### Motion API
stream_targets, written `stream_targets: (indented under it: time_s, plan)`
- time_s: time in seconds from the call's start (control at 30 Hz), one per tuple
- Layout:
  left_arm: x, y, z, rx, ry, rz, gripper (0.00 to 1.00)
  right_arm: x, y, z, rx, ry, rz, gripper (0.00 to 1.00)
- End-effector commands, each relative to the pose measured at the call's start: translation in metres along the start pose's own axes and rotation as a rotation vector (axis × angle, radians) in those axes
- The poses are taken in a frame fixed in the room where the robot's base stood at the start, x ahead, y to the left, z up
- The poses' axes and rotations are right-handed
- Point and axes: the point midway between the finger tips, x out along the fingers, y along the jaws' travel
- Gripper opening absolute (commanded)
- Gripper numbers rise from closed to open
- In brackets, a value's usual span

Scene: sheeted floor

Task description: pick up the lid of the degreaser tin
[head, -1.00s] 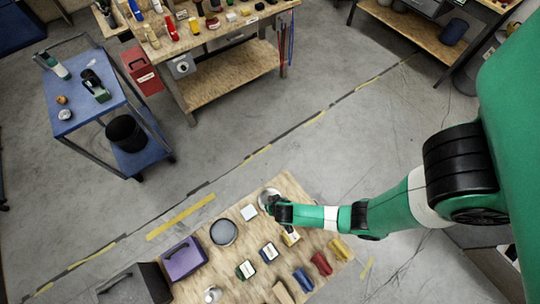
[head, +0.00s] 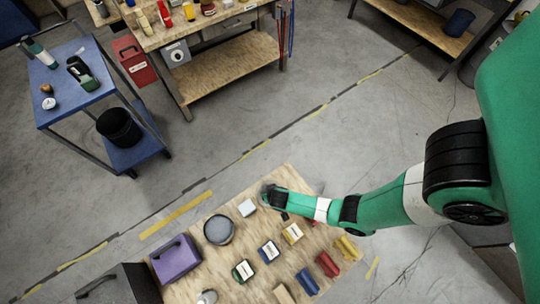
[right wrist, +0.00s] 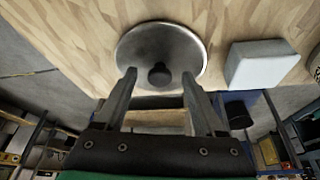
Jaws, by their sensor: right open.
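The lid (right wrist: 160,40) is a round, grey metallic disc with a black knob (right wrist: 159,75), lying on the wooden board in the right wrist view. My right gripper (right wrist: 159,75) is open, its two fingers apart on either side of the knob, with gaps visible; contact cannot be told. In the head view my right gripper (head: 268,192) is over the board's upper end and hides the lid. Small labelled tins stand on the board: green (head: 244,270), blue (head: 268,251) and yellow (head: 291,233). Their labels are too small to read. My left gripper is not in view.
A white block (right wrist: 260,63) sits close right of the lid. The board (head: 195,290) also holds a dark round dish (head: 219,230), a purple box (head: 176,258), and blue (head: 306,281) and red (head: 327,265) items. Open floor surrounds the board's top.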

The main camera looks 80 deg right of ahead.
Motion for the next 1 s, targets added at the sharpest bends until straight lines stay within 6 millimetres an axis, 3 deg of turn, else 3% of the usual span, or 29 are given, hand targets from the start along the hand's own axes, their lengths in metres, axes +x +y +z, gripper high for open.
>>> stream_targets:
  time_s: [0.1,0.4,0.5,0.83,1.0]
  plan:
    - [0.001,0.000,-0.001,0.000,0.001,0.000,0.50,-0.001,0.000,0.000,-0.001,0.000,0.000,0.68]
    - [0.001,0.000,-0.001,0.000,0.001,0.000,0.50,-0.001,0.000,0.000,-0.001,0.000,0.000,0.14]
    - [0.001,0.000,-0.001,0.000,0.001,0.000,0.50,-0.001,0.000,0.000,-0.001,0.000,0.000,0.00]
    - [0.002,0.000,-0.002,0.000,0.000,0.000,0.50,-0.003,0.000,-0.001,-0.001,0.000,0.000,0.00]
    - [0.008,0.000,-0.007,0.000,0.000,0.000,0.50,-0.016,0.000,-0.006,0.000,0.001,0.000,0.00]
